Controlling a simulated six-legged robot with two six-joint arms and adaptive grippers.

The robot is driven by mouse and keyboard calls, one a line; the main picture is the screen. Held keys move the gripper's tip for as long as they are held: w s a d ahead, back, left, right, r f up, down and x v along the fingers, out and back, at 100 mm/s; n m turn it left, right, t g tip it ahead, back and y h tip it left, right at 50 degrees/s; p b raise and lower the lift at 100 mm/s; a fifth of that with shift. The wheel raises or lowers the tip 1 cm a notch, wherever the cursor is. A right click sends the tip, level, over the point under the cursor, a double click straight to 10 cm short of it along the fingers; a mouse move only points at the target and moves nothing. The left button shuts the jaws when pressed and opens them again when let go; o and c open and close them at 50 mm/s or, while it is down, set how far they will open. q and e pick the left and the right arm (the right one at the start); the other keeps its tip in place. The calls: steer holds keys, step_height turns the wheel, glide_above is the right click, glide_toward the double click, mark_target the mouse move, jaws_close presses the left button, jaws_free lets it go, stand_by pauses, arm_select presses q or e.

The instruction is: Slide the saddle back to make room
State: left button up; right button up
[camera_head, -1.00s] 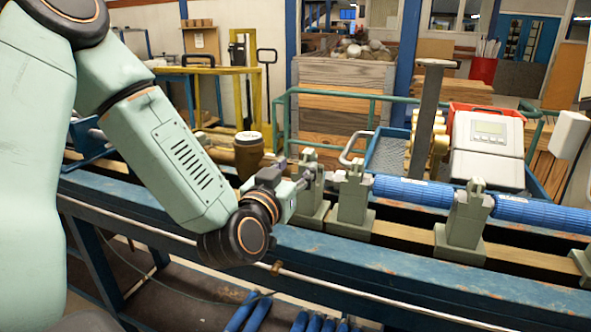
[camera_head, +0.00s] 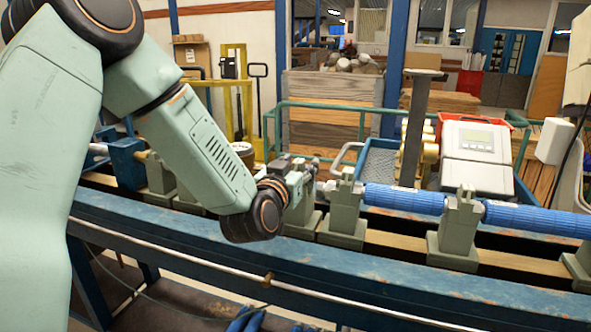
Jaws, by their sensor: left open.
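Several grey-green saddles stand along the bench rail. One saddle (camera_head: 304,222) is partly hidden behind my left wrist and gripper. A second saddle (camera_head: 345,212) stands just right of it, at the left end of the blue cylindrical meters, and a third saddle (camera_head: 456,232) stands between two blue meters (camera_head: 403,199). My left gripper (camera_head: 314,170) is open at the top of the partly hidden saddle. I cannot tell whether the fingers touch it. My right gripper is not in view.
The blue bench beam (camera_head: 380,285) runs along the front. A grey post (camera_head: 414,130) and a white box with a display (camera_head: 478,150) stand behind the meters. A brown cylinder (camera_head: 243,151) is partly hidden behind my arm. A gap separates the first two saddles.

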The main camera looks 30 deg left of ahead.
arm_select(q)
steer(key=shift+s+d+r, duration=0.1)
steer(key=shift+d, duration=0.05)
steer(key=shift+c, duration=0.7)
steer(key=c, duration=0.5)
jaws_close()
